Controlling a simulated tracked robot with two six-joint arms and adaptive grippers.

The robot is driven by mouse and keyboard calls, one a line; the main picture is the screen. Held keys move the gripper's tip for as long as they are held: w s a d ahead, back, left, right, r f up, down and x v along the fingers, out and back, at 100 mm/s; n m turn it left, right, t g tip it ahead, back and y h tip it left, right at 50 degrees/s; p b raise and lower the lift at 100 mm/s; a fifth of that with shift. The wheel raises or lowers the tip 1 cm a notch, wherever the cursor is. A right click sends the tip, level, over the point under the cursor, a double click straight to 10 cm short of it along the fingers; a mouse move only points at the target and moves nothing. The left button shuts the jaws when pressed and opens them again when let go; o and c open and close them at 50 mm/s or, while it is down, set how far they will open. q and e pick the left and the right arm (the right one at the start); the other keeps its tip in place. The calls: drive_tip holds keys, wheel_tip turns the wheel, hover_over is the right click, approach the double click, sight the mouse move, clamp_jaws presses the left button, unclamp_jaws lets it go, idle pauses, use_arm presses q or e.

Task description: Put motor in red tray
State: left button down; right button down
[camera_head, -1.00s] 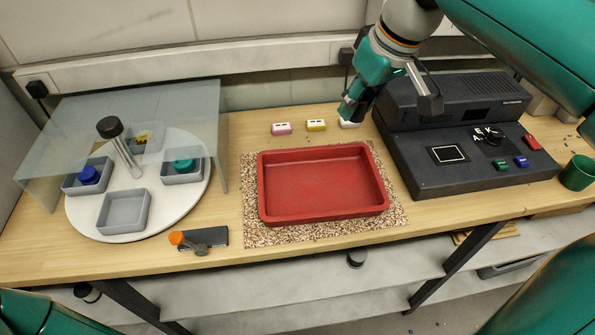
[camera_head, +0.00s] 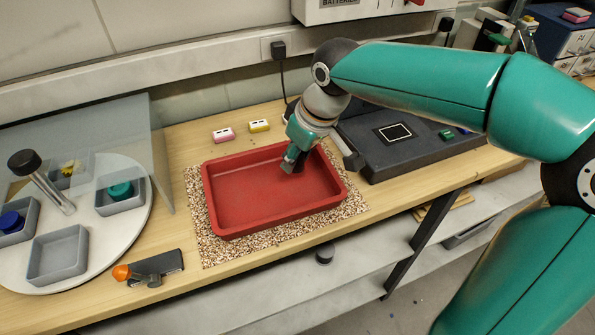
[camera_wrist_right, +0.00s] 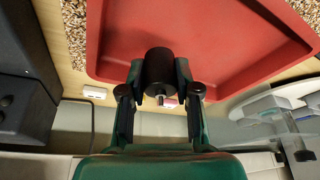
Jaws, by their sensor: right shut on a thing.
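The red tray (camera_head: 240,199) sits on a speckled mat near the middle of the bench, and its floor looks empty. My right gripper (camera_head: 292,163) is over the tray's back right part. In the right wrist view, the right gripper (camera_wrist_right: 160,90) is shut on the motor (camera_wrist_right: 159,66), a black cylinder with a short metal shaft. The red tray (camera_wrist_right: 215,38) lies beyond the motor there. The fingers mostly hide the motor in the head view. I cannot tell the gap between motor and tray floor. My left gripper is out of view.
A dark console (camera_head: 405,140) stands right of the tray. Pink (camera_head: 223,134) and yellow (camera_head: 259,126) blocks lie behind it. At the left, a round white turntable (camera_head: 112,223) carries grey bins under a clear shield (camera_head: 120,120). An orange-knobbed tool (camera_head: 122,272) lies in front.

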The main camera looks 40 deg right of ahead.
sight(297, 170)
drive_tip(key=shift+f, duration=2.1)
drive_tip(key=shift+b, duration=0.35)
drive_tip(key=c, duration=0.8)
unclamp_jaws()
drive_tip(key=shift+f, duration=0.1)
drive_tip(key=shift+r, duration=0.25)
drive_tip(key=p+v, duration=0.1)
drive_tip(key=v, duration=1)
drive_tip(key=shift+s+r+p, duration=0.2)
drive_tip(key=shift+r+p, duration=0.1)
drive_tip(key=shift+r, duration=0.05)
